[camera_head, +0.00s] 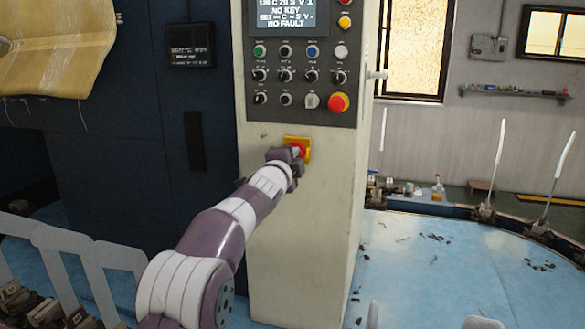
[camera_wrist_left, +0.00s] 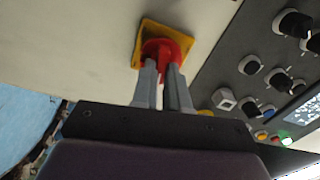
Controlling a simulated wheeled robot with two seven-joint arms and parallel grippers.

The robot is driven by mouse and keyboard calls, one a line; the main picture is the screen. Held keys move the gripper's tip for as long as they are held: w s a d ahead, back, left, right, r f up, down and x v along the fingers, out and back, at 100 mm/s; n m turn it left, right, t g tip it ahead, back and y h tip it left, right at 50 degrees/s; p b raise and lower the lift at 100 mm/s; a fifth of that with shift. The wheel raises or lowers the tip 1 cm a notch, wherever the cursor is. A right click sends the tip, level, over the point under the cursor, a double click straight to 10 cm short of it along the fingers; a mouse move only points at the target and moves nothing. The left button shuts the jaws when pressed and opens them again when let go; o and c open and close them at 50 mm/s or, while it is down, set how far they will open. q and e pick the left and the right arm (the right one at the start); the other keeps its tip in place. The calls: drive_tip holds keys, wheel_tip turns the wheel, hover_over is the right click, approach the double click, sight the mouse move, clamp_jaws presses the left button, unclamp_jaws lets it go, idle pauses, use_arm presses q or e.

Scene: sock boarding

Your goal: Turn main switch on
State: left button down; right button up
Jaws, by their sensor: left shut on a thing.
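The main switch is a red rotary knob on a yellow square plate (camera_head: 308,144), low on the front of the cream control cabinet (camera_head: 300,220). In the left wrist view the red knob (camera_wrist_left: 168,49) sits on its yellow plate (camera_wrist_left: 147,33), which looks tilted there. My left gripper (camera_head: 297,151) reaches up to the switch. In the left wrist view its two grey fingers (camera_wrist_left: 162,75) are shut on the red knob's grip. The gripper and wrist partly cover the knob in the head view. My right gripper does not show.
Above the switch is a dark panel (camera_head: 300,118) with several knobs, buttons and a red emergency button (camera_head: 338,103). Its screen (camera_head: 288,16) reads NO FAULT. A dark blue machine body (camera_head: 140,170) stands left of the cabinet. A light blue round table (camera_head: 450,270) lies right.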

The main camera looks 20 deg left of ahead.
use_arm(q)
drive_tip(key=shift+m+b, duration=0.45)
drive_tip(key=shift+m, duration=0.45)
drive_tip(key=shift+r, duration=0.15)
drive_tip(key=c, duration=1.3)
unclamp_jaws()
drive_tip(key=shift+o, duration=0.8)
drive_tip(key=shift+w+a, duration=0.1)
drive_tip(key=shift+w, duration=0.05)
drive_tip(key=shift+f, duration=0.2)
drive_tip(key=s+b, duration=0.4)
drive_tip(key=s, duration=0.8)
drive_tip(key=shift+s+a, duration=0.25)
drive_tip(key=shift+s, duration=0.1)
